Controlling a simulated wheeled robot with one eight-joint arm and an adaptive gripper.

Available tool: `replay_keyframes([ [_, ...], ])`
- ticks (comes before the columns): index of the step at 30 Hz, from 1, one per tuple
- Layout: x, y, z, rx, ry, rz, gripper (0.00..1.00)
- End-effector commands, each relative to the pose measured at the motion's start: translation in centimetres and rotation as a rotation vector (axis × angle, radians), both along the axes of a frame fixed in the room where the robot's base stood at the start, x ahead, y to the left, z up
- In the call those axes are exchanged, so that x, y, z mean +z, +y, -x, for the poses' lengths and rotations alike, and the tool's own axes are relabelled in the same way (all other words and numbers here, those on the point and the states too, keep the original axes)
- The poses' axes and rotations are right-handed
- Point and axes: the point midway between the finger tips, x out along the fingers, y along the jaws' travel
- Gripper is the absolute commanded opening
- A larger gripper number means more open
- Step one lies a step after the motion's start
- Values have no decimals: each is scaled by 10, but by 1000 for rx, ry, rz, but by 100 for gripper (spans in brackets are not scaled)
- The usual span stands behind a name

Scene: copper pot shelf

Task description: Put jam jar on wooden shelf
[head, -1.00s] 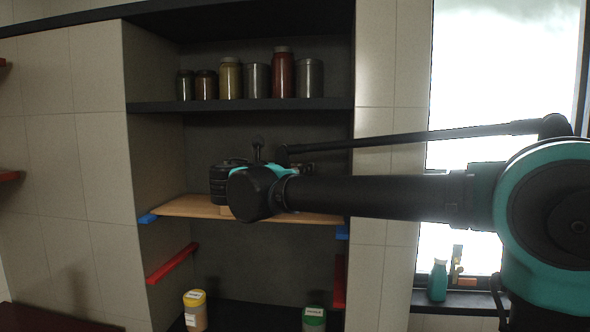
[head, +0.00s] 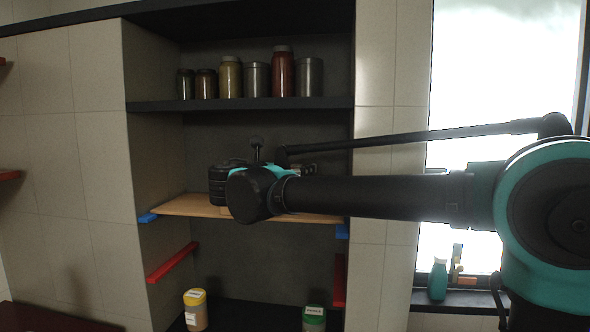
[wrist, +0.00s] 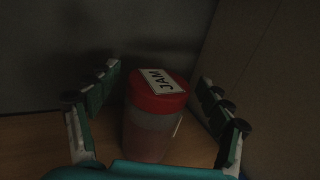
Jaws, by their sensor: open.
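The jam jar (wrist: 150,125) has a red lid with a white label reading JAM and a see-through body with reddish contents. In the wrist view it stands upright on the wooden shelf (wrist: 40,135). My gripper (wrist: 158,105) is open, with one finger on each side of the jar and visible gaps between them. In the head view the wooden shelf (head: 185,207) spans the niche on blue supports. My arm's end hides part of the shelf there, and I cannot see the jam jar in that view.
A dark upper shelf (head: 240,105) holds several jars and tins. A yellow-lidded jar (head: 195,312) and a green-lidded jar (head: 314,319) stand below. A niche wall (wrist: 265,80) is close on the gripper's right.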

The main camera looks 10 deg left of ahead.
Motion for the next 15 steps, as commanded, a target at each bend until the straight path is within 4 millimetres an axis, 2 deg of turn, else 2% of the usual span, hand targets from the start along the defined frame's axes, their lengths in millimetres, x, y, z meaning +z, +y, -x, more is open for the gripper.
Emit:
replay_keyframes([
  [15, 0, 35, 90, 4, 0, 0, 80],
])
